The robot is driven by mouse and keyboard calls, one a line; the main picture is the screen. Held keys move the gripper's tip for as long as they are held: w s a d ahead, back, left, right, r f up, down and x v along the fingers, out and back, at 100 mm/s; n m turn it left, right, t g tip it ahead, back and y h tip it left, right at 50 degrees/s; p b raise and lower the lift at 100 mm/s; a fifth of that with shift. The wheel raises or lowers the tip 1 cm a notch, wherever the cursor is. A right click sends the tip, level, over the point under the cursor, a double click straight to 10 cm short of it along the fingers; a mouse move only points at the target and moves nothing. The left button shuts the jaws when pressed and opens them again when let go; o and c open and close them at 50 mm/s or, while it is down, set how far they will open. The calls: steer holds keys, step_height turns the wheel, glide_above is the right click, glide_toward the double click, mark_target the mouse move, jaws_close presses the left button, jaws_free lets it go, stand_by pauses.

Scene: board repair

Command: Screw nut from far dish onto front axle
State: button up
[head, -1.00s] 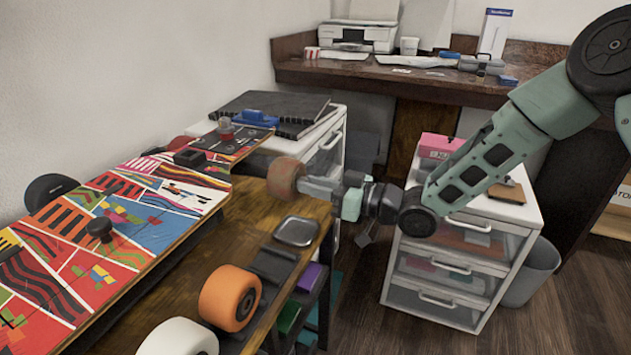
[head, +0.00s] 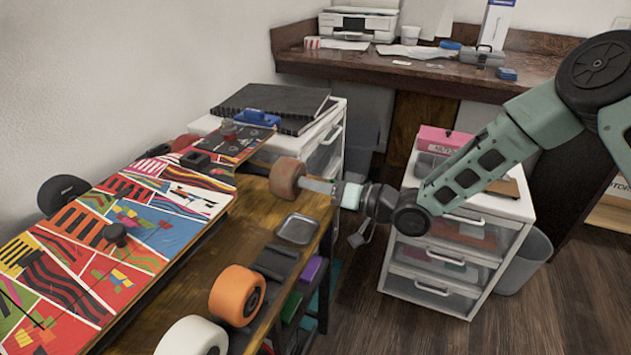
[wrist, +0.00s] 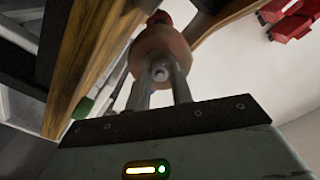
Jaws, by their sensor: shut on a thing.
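The colourful skateboard (head: 140,225) lies along the workbench. A brown-orange wheel (head: 287,177) sits at the bench-side end of its front axle and also shows in the wrist view (wrist: 160,45). My gripper (head: 308,183) points level at the outer face of this wheel. In the wrist view its fingers (wrist: 159,85) are shut around a small round metal nut (wrist: 160,73) at the wheel's centre. The axle tip is mostly hidden, so I cannot tell how far the nut is on. The grey metal far dish (head: 298,229) lies below the gripper and looks empty.
An orange wheel (head: 237,295) and a white wheel (head: 192,337) stand on the near bench edge, by a dark tray (head: 275,262). A white drawer unit (head: 462,235) stands right of the bench.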

steer(key=shift+r+m+p, duration=0.15)
steer(key=shift+m+p, duration=0.5)
steer(key=shift+m, duration=1.45)
steer(key=shift+m+p, duration=0.55)
steer(key=shift+m, duration=0.05)
steer(key=m+p, duration=0.1)
steer(key=m, duration=0.3)
steer(key=o, duration=1)
steer(key=shift+f, duration=0.2)
steer(key=shift+c, duration=1)
